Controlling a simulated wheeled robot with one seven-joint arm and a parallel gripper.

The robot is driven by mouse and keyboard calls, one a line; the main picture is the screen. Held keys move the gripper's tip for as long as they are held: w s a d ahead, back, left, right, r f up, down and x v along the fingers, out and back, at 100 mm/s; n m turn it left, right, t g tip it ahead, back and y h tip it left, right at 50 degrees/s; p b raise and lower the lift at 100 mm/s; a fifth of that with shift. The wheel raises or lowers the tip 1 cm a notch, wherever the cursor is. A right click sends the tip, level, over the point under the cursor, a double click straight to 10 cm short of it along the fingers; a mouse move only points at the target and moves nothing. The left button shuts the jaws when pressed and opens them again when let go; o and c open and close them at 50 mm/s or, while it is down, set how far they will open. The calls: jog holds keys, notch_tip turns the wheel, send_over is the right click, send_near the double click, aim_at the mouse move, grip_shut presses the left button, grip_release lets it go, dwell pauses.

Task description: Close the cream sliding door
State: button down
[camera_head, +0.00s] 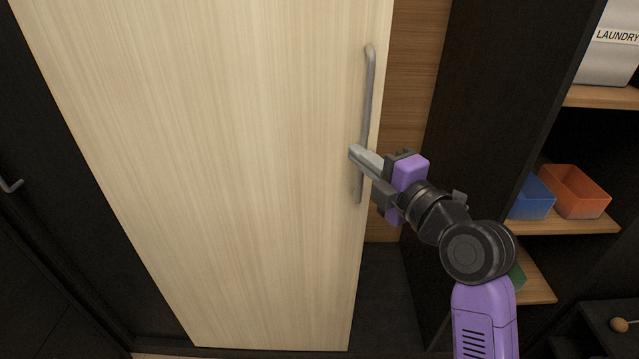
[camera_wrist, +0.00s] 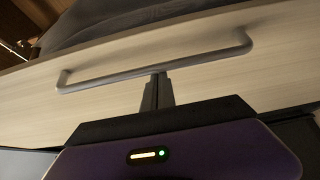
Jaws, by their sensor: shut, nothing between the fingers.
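The cream sliding door (camera_head: 220,150) fills the middle of the head view, with a grey vertical bar handle (camera_head: 369,90) near its right edge. A gap to the right of the door shows a wood back panel and a dark floor. My gripper (camera_head: 354,152) is shut and empty, its fingertips at the handle's middle, a little to its left in the head view. In the wrist view the cream door (camera_wrist: 200,75) and the whole handle (camera_wrist: 150,68) show, with my fingers (camera_wrist: 158,88) close to the bar. I cannot tell whether they touch it.
To the right, a dark upright panel (camera_head: 480,110) borders shelves with a blue bin (camera_head: 531,198), an orange bin (camera_head: 574,192) and a laundry box (camera_head: 610,50). A dark panel with a small grey handle (camera_head: 11,186) stands at the left.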

jog(key=s+d+b, duration=0.2)
jog(key=d+b, duration=1.3)
jog(key=d, duration=1.7)
jog(key=shift+s+d+b, duration=0.25)
jog(key=shift+d+b, duration=0.1)
jog(key=shift+b, duration=0.05)
jog(key=shift+d, duration=0.15)
